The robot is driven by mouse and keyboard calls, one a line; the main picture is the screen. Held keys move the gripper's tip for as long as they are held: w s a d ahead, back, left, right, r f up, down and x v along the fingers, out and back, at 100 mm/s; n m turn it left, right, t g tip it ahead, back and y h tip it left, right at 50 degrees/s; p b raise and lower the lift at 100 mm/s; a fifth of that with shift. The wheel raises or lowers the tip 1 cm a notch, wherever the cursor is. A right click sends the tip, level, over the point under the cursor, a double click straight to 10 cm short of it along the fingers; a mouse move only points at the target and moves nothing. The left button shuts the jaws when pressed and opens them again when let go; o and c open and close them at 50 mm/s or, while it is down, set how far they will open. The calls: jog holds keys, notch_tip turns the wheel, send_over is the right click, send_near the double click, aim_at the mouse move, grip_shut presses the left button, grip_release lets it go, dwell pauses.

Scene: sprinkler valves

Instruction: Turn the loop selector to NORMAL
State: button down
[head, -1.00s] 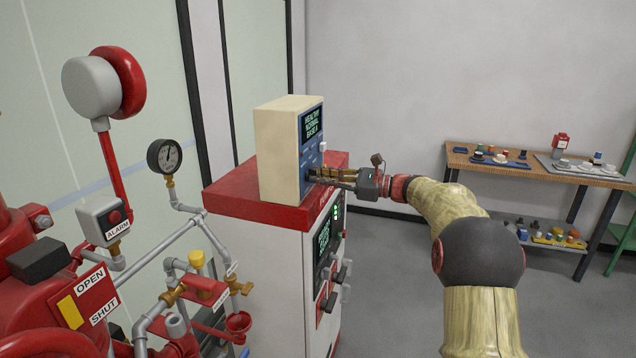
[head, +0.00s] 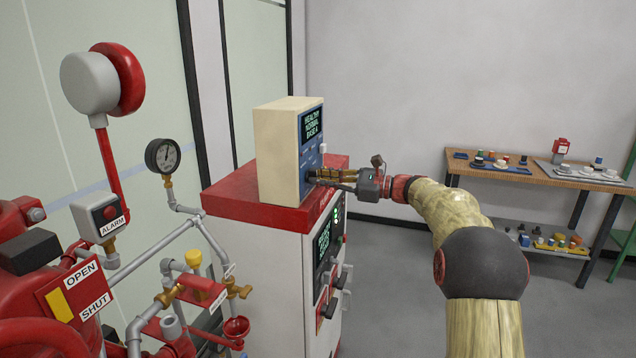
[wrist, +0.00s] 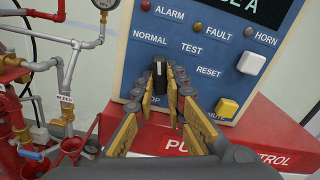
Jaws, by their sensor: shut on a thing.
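The loop selector (wrist: 158,76) is a black knob with a white pointer mark, low on the left of a blue panel (wrist: 212,83). Its mark points up, roughly toward the printed word NORMAL; TEST is printed to the right. My gripper (wrist: 160,84) has its yellow-padded fingers on both sides of the knob and is shut on it. In the head view my gripper (head: 318,177) reaches the panel from the right, and the knob is hidden by the fingers. The cream panel box (head: 277,150) has a dark display (head: 312,123) with green text that appears to include NORMAL.
A white button (wrist: 252,63) and a yellow button (wrist: 227,108) sit right of the knob. The box stands on a red-topped cabinet (head: 232,205). Red and grey piping with a gauge (head: 163,156) is to the left. A workbench (head: 545,175) stands at the back right.

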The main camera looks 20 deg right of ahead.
jog(key=shift+r+n+b, duration=0.15)
jog(key=shift+n+b, duration=0.75)
jog(key=shift+b, duration=1.25)
jog(key=shift+d, duration=0.1)
jog(key=c, duration=1.8)
grip_release()
jog(key=shift+o, duration=0.4)
jog(key=shift+d, duration=0.1)
jog(key=v, duration=0.5)
jog(key=shift+s+d, duration=0.25)
jog(key=shift+d, duration=0.05)
